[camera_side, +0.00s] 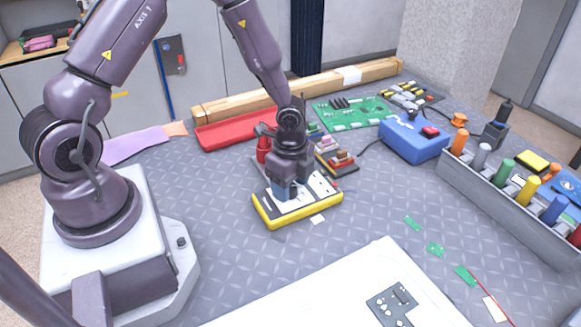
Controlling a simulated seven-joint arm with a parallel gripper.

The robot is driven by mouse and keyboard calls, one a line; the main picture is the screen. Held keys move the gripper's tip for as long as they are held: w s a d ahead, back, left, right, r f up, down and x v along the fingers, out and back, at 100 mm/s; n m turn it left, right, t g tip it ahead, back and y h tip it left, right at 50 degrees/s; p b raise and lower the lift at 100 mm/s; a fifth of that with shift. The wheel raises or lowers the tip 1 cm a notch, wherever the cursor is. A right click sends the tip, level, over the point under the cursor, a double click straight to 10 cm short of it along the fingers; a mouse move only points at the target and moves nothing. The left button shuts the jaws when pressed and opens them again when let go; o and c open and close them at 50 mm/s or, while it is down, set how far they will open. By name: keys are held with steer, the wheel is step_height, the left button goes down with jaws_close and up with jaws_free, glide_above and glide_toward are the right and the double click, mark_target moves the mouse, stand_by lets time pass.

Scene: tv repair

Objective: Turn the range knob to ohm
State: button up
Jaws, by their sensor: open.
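A yellow-edged multimeter (271,219) with a pale face lies flat on the grey patterned table, near the middle of the side view. My gripper (287,192) points down over the middle of its face, and its jaws are open. The gripper body covers the middle of the meter, so the range knob and its setting are hidden. I cannot tell whether the fingers touch the knob.
A red tray (222,133) and a wooden beam (250,103) lie behind. A green circuit board (350,113), a blue box (413,140) and a grey rack (500,200) of coloured handles stand to the right. A white panel (330,290) lies in front. The table left of the meter is clear.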

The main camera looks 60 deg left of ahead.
step_height(320, 180, up, 12)
steer(key=shift+r, duration=0.25)
stand_by(0.4)
steer(key=s+d+r+n+t, duration=0.2)
steer(key=s+r+n+t, duration=0.3)
steer(key=s+r+n, duration=0.8)
step_height(320, 180, up, 5)
steer(key=shift+s+d+r+n+t, duration=0.15)
steer(key=shift+s+d+n+t, duration=0.15)
steer(key=shift+s, duration=0.5)
